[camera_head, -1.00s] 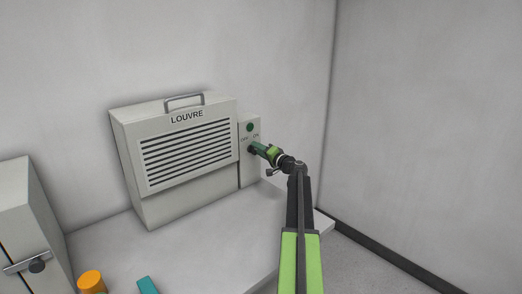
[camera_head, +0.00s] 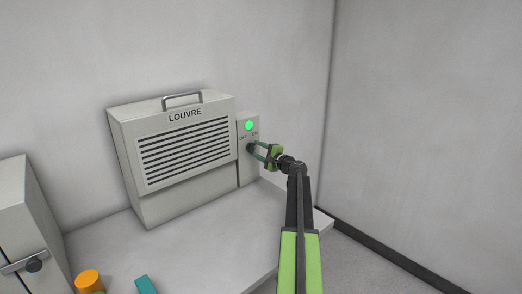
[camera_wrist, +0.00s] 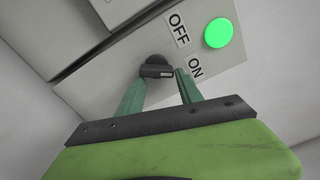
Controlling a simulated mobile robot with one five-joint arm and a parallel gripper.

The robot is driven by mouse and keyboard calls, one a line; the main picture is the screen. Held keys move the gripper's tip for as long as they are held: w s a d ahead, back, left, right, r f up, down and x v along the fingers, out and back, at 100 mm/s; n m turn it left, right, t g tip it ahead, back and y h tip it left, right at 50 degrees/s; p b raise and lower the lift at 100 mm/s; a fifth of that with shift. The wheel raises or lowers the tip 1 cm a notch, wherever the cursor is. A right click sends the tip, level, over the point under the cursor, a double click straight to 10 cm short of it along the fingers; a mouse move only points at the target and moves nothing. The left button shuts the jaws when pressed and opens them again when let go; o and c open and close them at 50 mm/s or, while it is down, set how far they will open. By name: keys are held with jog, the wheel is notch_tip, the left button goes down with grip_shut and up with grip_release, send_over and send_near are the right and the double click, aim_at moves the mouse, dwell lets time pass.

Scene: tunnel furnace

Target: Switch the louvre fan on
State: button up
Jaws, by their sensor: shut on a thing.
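The louvre fan (camera_head: 185,150) is a pale grey box marked LOUVRE, with a slatted front and a handle on top. At its right side is a switch panel (camera_head: 243,172) with OFF and ON labels. Its round lamp (camera_head: 249,126) glows bright green, also in the wrist view (camera_wrist: 218,33). Below the lamp is a black rotary knob (camera_wrist: 155,68); the white mark on its grip lies toward the ON label (camera_wrist: 196,67). My gripper (camera_wrist: 160,80) has its green fingers on either side of the knob and is shut on it. The fingertips partly hide the knob in the head view.
The fan stands on a pale worktop (camera_head: 190,240) against the wall. An orange cylinder (camera_head: 88,280) and a teal block (camera_head: 146,285) are at the front. A grey cabinet (camera_head: 15,215) is at the left. A wall closes the right side.

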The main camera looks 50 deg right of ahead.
jog(key=shift+w+a+f+m+y, duration=0.15)
jog(key=shift+w+a+m, duration=0.1)
jog(key=shift+m, duration=0.3)
jog(key=shift+w+a+m+y, duration=0.15)
jog(key=shift+a+m, duration=0.1)
jog(key=shift+m, duration=0.6)
grip_shut()
jog(key=o, duration=1.4)
grip_release()
jog(key=shift+o, duration=0.2)
jog(key=s, duration=1.8)
